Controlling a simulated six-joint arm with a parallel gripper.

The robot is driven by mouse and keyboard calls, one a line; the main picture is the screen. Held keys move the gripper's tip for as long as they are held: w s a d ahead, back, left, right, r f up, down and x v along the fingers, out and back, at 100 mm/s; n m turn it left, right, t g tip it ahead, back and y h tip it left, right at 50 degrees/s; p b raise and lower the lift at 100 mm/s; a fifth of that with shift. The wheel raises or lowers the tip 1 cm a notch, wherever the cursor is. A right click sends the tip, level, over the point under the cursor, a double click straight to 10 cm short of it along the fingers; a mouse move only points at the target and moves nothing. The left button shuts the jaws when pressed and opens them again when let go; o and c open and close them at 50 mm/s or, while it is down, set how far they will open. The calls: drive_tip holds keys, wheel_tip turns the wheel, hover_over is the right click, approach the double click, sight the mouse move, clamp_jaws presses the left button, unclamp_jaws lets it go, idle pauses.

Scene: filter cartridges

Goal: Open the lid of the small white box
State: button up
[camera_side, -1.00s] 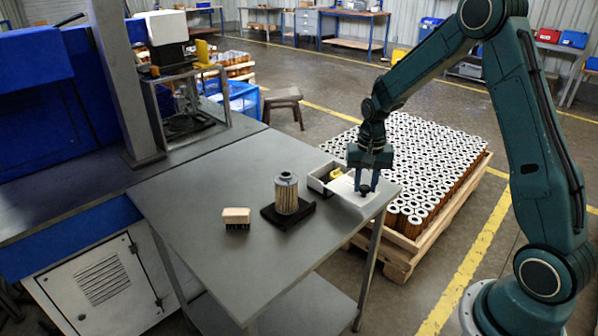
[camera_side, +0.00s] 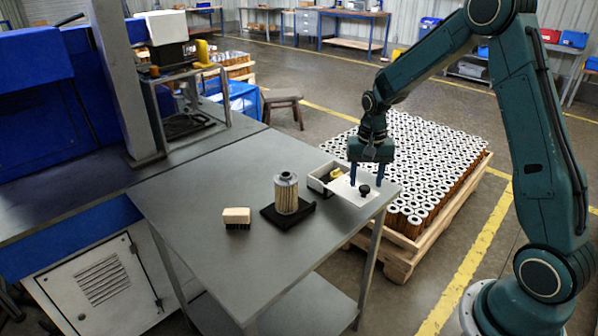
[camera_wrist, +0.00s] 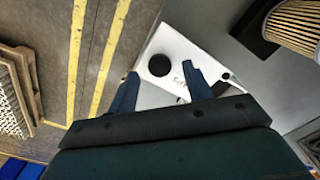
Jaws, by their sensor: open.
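The small white box (camera_side: 316,184) stands near the far right corner of the grey table. Its left part is uncovered, and a yellow and dark item (camera_side: 335,174) shows inside. The flat white lid (camera_side: 350,194) lies to the right of the opening, with a round black knob (camera_side: 364,189) on it. My gripper (camera_side: 366,183) is open and empty, with its fingers just above and behind the knob in the side view. In the wrist view, the lid (camera_wrist: 180,45) with dark lettering and the knob (camera_wrist: 160,65) show between and beyond the blue fingertips (camera_wrist: 161,70).
A pleated filter cartridge (camera_side: 286,194) stands on a black pad (camera_side: 270,214) left of the box. A wooden brush (camera_side: 237,216) lies farther left. The table's right edge is close to the lid. A pallet of cartridges (camera_side: 430,150) stands on the floor beyond.

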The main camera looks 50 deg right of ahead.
wheel_tip(320, 180, up, 12)
idle(0.5)
drive_tip(key=shift+r, duration=0.1)
drive_tip(key=s+a+r+n+t, duration=0.3)
drive_tip(key=s+a+r+n, duration=0.1)
drive_tip(key=s+a+r, duration=0.5)
drive_tip(key=s+a+f+n+t, duration=0.1)
drive_tip(key=s+a+n, duration=0.1)
drive_tip(key=s, duration=0.5)
drive_tip(key=s+a+n+t, duration=0.1)
drive_tip(key=s+a+n, duration=0.2)
drive_tip(key=s, duration=0.4)
drive_tip(key=shift+a+f+n+t, duration=0.15)
drive_tip(key=shift+f+n+t, duration=0.15)
drive_tip(key=shift+f, duration=0.05)
